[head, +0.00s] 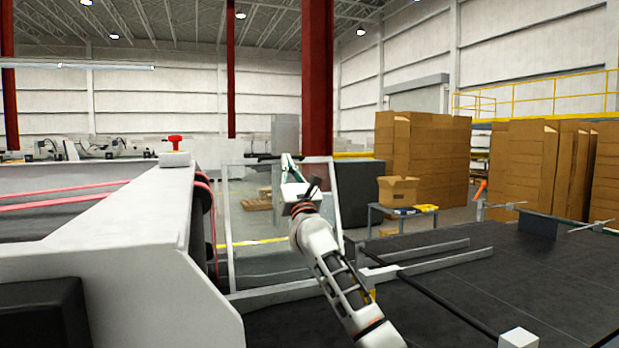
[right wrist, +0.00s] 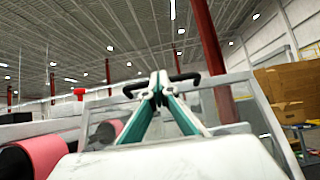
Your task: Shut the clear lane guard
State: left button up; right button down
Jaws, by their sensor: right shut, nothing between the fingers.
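The clear lane guard (head: 236,215) is a see-through panel in a thin grey frame, standing raised beside the white machine body. Its frame also shows in the right wrist view (right wrist: 262,118). A dark handle (head: 262,157) runs along its top edge; its black ends show on both sides of my fingers in the right wrist view (right wrist: 132,90). My right gripper (head: 287,160) is shut and empty at the handle, its green-and-grey fingers (right wrist: 158,84) overlapping the handle's middle. I cannot tell whether they touch it. My arm hides part of the panel. My left gripper is out of view.
The white machine side (head: 130,235) with red belts (head: 75,200) stands at left, a red knob (head: 175,142) on top. A dark machine bed (head: 480,285) with rails and rods spreads at right. A small table (head: 372,212) and stacked cardboard (head: 425,160) stand behind.

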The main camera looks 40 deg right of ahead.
aim_at(281, 173)
jog(key=w, duration=0.2)
jog(key=w+d+g, duration=0.1)
jog(key=shift+w+r, duration=0.15)
jog(key=shift+r, duration=0.1)
jog(key=w+f+b, duration=0.1)
jog(key=w+b, duration=0.1)
jog(key=w+d+f+b, duration=0.1)
jog(key=w+f+b, duration=0.1)
jog(key=w, duration=0.1)
jog(key=w+d, duration=0.1)
jog(key=w+g, duration=0.1)
jog(key=shift+d+f, duration=0.15)
jog(key=shift+f, duration=0.1)
jog(key=shift+w+d+b, duration=0.1)
jog(key=shift+w+b, duration=0.2)
jog(key=shift+b, duration=0.05)
pick_arm(q)
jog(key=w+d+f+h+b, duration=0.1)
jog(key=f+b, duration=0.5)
jog(key=b, duration=0.8)
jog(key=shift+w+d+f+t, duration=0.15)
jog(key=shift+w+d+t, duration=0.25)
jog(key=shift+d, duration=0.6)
pick_arm(e)
jog(key=w+d+f, duration=0.2)
jog(key=w+f, duration=0.4)
jog(key=w, duration=0.2)
jog(key=shift+w+d+g+y, duration=0.2)
jog(key=shift+g+y, duration=0.1)
jog(key=shift+y, duration=0.1)
